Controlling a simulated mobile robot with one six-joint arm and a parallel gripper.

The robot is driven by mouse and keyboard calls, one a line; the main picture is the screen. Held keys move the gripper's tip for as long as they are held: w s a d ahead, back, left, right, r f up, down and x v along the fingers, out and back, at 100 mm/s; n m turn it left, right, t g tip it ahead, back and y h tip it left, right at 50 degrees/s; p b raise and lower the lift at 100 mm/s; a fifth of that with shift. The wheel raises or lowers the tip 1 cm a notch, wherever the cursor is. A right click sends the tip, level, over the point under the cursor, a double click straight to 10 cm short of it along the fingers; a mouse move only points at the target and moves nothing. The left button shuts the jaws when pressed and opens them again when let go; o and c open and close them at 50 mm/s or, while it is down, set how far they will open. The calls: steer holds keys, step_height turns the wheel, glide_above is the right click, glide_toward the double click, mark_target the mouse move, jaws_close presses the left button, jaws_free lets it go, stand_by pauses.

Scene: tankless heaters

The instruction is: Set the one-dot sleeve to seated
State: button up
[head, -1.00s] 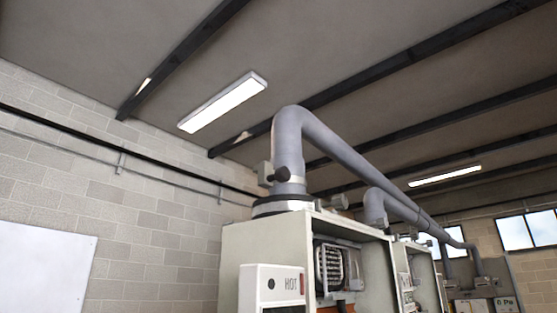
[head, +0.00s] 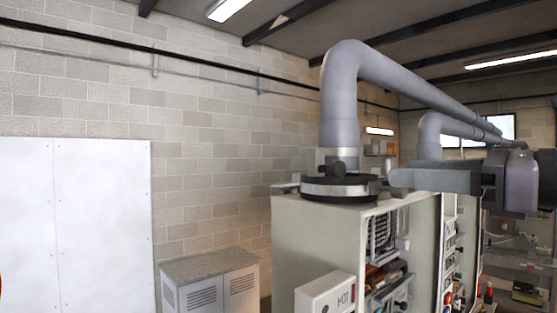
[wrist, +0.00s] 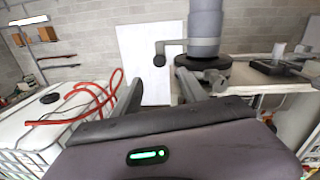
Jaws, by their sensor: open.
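A thick grey flue pipe (head: 340,115) rises from the near heater cabinet (head: 320,230). Around its lower end is a grey sleeve (head: 338,155) with a dark knob (head: 337,168), just above a black and silver collar. In the wrist view the sleeve (wrist: 204,47) is ahead and right of centre, its knob (wrist: 159,60) sticking out left. A gap shows between sleeve and collar on the knob's side. A HOT panel (head: 325,298) with a dark dot is on the cabinet front. My gripper (head: 397,178) is open and empty, right of the collar; its jaws (wrist: 160,90) point toward the knob.
More flue pipes (head: 435,135) and cabinets stand behind at right. A low grey louvred cabinet (head: 210,280) stands by the block wall. In the wrist view, red hoses (wrist: 95,95) lie over a white caged tank (wrist: 30,130) at left.

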mark_target(342, 171)
steer(key=p+x, duration=0.2)
steer(key=x, duration=1.1)
steer(key=shift+w+a+f, duration=0.1)
steer(key=shift+w+a, duration=0.05)
steer(key=shift+c, duration=1.1)
jaws_close()
